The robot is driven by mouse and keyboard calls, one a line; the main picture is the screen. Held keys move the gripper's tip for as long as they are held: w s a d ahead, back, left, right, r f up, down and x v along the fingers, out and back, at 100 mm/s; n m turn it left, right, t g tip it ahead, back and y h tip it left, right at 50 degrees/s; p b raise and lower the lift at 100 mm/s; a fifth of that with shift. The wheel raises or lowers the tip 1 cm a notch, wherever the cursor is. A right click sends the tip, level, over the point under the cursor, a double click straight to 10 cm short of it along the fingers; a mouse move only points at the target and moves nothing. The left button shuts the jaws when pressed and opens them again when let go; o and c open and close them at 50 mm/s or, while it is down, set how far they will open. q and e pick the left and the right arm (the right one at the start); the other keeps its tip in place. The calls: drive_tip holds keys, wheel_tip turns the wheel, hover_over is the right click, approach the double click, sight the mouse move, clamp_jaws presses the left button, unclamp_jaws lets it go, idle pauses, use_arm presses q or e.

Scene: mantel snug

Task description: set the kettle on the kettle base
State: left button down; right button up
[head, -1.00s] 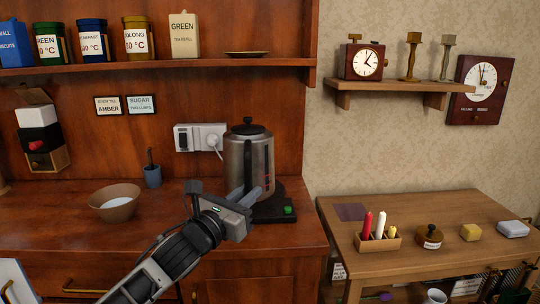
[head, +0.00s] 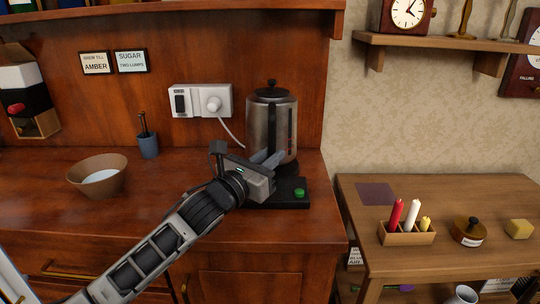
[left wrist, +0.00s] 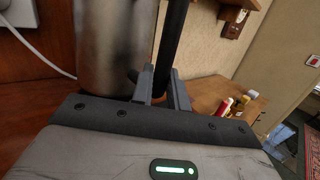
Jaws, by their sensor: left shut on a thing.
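The kettle (head: 262,125) is a brushed steel cylinder with a black lid and a black handle. It stands upright at the black kettle base (head: 292,203), which has a green button at its front right. The arm hides part of the join, so I cannot tell whether the kettle is fully seated. My left gripper (head: 274,160) is at the kettle's front, shut on its handle. In the left wrist view the fingers (left wrist: 163,88) close around the lower part of the dark handle, beside the steel body (left wrist: 105,50). My right gripper is not in view.
A bowl (head: 98,176) and a blue cup (head: 148,145) stand on the counter to the left. A lower side table (head: 450,195) with candles (head: 407,222) is at the right.

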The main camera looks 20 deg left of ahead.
use_arm(q)
drive_tip(key=shift+f+b, duration=0.65)
drive_tip(key=shift+f, duration=0.15)
drive_tip(key=shift+d+r+p, duration=0.1)
drive_tip(key=shift+d+p, duration=0.05)
drive_tip(key=shift+p, duration=0.2)
idle(0.8)
drive_tip(key=shift+f+b, duration=0.4)
drive_tip(key=shift+f, duration=0.2)
idle(0.4)
drive_tip(key=c, duration=1.6)
unclamp_jaws()
drive_tip(key=shift+c, duration=0.2)
drive_tip(key=shift+f, duration=0.45)
drive_tip(key=shift+v, duration=5.5)
drive_tip(key=shift+r, duration=0.2)
